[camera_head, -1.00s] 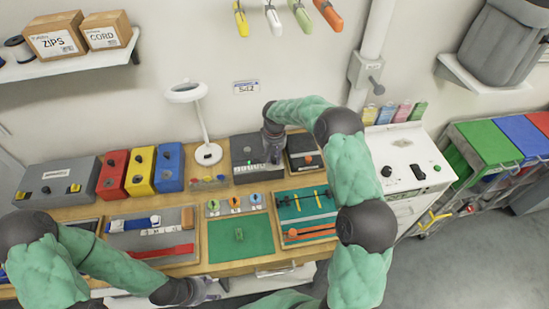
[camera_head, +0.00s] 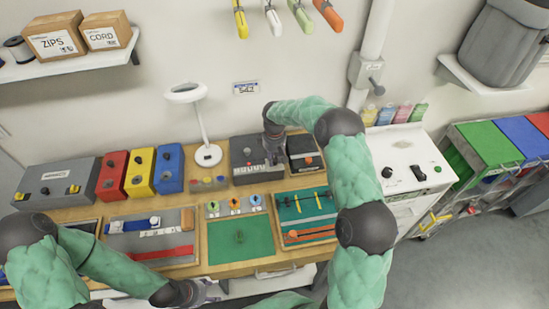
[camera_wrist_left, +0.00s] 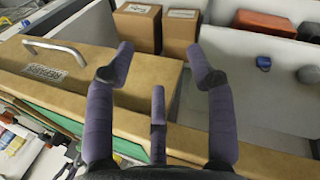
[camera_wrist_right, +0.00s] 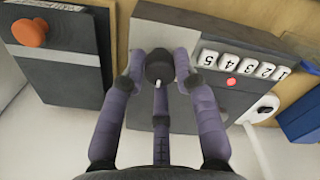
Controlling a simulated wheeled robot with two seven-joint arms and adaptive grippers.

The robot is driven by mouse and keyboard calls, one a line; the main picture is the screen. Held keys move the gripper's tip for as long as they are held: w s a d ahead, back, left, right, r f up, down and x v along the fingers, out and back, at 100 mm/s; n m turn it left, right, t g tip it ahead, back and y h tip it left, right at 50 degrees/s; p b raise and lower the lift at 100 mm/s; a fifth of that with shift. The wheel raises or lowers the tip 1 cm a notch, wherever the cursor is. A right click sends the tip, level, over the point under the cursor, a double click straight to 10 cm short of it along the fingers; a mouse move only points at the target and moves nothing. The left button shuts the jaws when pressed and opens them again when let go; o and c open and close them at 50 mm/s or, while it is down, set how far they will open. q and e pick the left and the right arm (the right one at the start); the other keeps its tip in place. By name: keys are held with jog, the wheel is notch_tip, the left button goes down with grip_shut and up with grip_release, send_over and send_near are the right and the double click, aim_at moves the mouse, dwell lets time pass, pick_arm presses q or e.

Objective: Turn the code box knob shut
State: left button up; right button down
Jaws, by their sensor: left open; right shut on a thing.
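The code box (camera_head: 241,150) is a grey box at the back of the bench, right of the lamp. In the right wrist view the code box (camera_wrist_right: 235,101) shows a row of white numbered buttons (camera_wrist_right: 229,61) and a lit red lamp (camera_wrist_right: 231,82). Its black knob (camera_wrist_right: 159,66) has a small white mark, which points toward the gripper. My right gripper (camera_head: 274,155) is shut on the knob, its fingers around it in the right wrist view (camera_wrist_right: 160,78). My left gripper (camera_head: 200,291) is open and empty at the bench's front edge; it also shows in the left wrist view (camera_wrist_left: 160,75).
A dark box with an orange knob (camera_wrist_right: 30,32) stands right beside the code box in the head view. The lamp (camera_head: 208,154) stands to its left. A green mat (camera_head: 240,250) lies in front. A drawer handle (camera_wrist_left: 55,50) is near my left gripper.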

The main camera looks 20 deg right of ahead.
dwell(0.4)
jog(key=c, duration=0.9)
grip_release()
jog(key=shift+c, duration=0.2)
